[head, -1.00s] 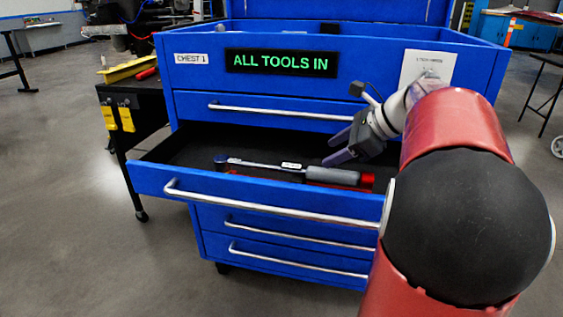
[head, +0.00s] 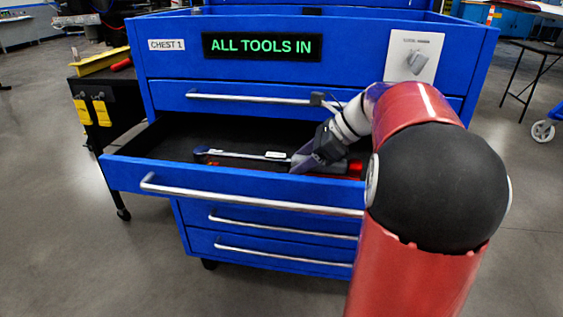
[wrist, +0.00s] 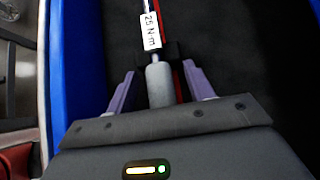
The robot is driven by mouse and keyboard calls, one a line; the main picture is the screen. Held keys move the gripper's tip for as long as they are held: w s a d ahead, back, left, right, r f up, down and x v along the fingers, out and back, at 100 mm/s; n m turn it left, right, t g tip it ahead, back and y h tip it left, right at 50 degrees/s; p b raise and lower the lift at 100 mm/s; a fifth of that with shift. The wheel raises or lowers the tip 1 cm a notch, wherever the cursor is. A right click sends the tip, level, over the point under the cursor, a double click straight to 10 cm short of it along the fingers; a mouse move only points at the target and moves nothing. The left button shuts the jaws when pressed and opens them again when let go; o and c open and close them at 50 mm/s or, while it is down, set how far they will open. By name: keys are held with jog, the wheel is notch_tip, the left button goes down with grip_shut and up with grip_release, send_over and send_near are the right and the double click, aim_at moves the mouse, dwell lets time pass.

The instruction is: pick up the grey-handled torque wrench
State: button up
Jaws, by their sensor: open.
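The torque wrench (head: 240,154) lies in the open drawer of the blue chest, its ratchet head to the left. Its grey handle is mostly hidden behind my gripper in the head view. In the wrist view the grey handle (wrist: 160,84) shows between my fingers, with a white "25 N·m" label (wrist: 151,31) further up the shaft. My gripper (wrist: 157,88) is open, with one purple finger on each side of the handle. In the head view my gripper (head: 302,163) is down in the drawer over the handle. I cannot tell whether the fingers touch it.
The open drawer's blue front wall and silver handle (head: 250,199) stand close to my gripper. Something red (head: 355,166) lies by the wrench. Shut drawers are above and below. A black cart (head: 105,110) stands at the left.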

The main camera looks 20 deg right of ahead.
jog(key=shift+c, duration=0.2)
grip_shut()
jog(key=shift+r, duration=0.1)
notch_tip(320, 180, up, 20)
jog(key=p, duration=0.4)
jog(key=shift+p, duration=0.35)
jog(key=c, duration=0.7)
grip_release()
grip_shut()
